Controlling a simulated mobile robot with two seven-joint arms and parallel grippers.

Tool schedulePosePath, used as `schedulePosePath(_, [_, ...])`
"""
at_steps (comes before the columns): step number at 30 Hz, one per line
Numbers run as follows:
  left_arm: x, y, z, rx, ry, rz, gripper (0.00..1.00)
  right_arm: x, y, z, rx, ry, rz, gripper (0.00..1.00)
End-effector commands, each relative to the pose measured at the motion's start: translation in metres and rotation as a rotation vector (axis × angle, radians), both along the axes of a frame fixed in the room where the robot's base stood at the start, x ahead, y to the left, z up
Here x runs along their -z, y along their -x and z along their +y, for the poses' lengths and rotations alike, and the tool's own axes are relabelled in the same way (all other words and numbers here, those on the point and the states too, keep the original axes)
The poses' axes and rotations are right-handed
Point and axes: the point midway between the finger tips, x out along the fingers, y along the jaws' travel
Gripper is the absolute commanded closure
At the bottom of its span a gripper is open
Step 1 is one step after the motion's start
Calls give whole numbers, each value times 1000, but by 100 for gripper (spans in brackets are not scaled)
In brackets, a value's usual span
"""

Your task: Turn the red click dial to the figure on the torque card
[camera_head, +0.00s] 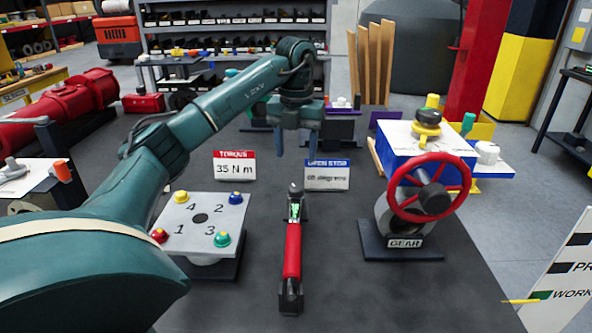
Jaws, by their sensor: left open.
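The torque card (234,166) stands on the dark bench and reads 35 N m under a red TORQUE header. A torque wrench lies in stands, its dark head at the far end. Its red cylindrical part (292,250), apparently the click dial, points towards me. A small green and white scale (295,210) shows above the red part; its figure is too small to read. My left gripper (297,150) points down with its fingers apart and empty. It hangs behind the wrench in the picture, between the two cards, apart from the dial. My right gripper is out of view.
The OPEN STOP card (327,175) stands right of the torque card. A plate with numbered coloured bolts (200,222) stands left of the wrench. A gear actuator with a red handwheel (431,187) stands right. The front right bench is clear.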

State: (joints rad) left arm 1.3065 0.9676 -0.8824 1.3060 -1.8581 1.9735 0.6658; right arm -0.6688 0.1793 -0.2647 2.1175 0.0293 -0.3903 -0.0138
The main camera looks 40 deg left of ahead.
Motion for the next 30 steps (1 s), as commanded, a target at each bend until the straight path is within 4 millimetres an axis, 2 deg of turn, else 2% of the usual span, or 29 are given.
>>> schedulePosePath(4, [-29, 0, 0, 0, -1, -3, 44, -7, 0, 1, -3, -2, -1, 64])
schedulePosePath(9, [-41, 0, 0, 0, -1, 0, 44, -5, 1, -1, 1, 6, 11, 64])
schedulePosePath(14, [-41, 0, 0, 0, 0, 1, 44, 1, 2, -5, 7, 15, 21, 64])
schedulePosePath(30, [-41, 0, 0, 0, 0, 1, 44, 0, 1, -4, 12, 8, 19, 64])
